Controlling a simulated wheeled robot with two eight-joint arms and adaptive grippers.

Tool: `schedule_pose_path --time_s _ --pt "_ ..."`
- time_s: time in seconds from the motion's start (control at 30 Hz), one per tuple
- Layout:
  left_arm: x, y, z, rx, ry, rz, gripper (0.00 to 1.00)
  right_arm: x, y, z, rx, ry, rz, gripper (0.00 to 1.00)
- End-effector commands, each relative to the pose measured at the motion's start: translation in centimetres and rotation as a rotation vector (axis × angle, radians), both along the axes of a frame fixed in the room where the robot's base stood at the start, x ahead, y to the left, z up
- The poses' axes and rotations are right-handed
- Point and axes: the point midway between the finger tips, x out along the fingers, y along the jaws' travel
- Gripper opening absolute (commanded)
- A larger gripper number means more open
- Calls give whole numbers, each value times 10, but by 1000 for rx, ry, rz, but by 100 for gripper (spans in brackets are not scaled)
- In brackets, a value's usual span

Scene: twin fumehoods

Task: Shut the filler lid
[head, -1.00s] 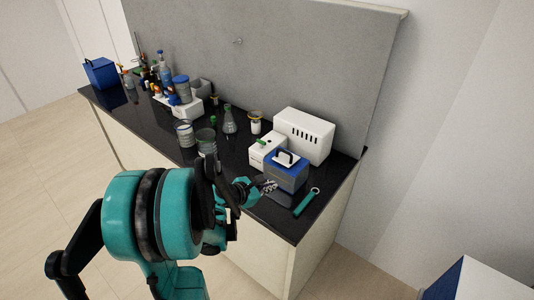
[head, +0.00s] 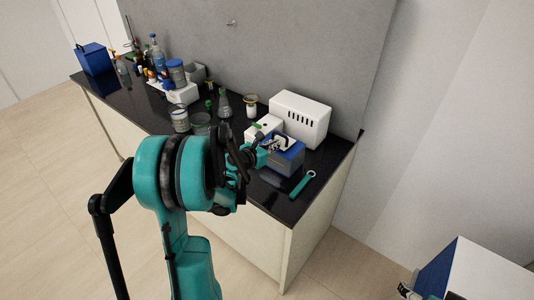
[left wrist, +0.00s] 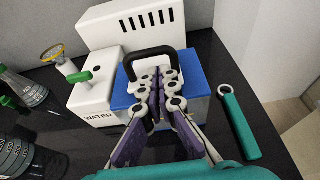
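A blue box with a white top and a black loop handle (left wrist: 155,52) stands near the right end of the black counter (head: 330,165); it also shows in the head view (head: 287,160). Just left of it is a white box labelled WATER (left wrist: 92,97), with a green handle (left wrist: 90,74) on top. I cannot tell which part is the filler lid. My left gripper (left wrist: 157,72) is over the blue box's top, just in front of the black handle. Its fingertips are close together, with nothing visible between them. The fingers hide part of the white top.
A white vented case (head: 301,118) stands behind the boxes. A green tool with a ring end (left wrist: 237,122) lies to their right. Flasks and jars (left wrist: 20,92) stand to the left. A blue-and-white box (head: 475,270) is at the lower right.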

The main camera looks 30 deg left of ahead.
Motion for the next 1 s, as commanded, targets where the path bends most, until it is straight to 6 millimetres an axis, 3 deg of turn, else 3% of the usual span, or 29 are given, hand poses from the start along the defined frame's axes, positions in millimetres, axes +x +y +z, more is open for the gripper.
schedule_pose_path --time_s 0.17,0.53,0.73,1.0 --pt "10 -1 5 1 0 0 0 0 0 -1 0 0 0 94" --pt "12 -1 7 1 0 0 0 0 0 0 0 0 0 94" --pt "26 -2 20 0 0 -1 0 0 0 5 0 0 0 94" --pt "25 -2 19 0 0 0 0 0 0 4 0 0 0 94"
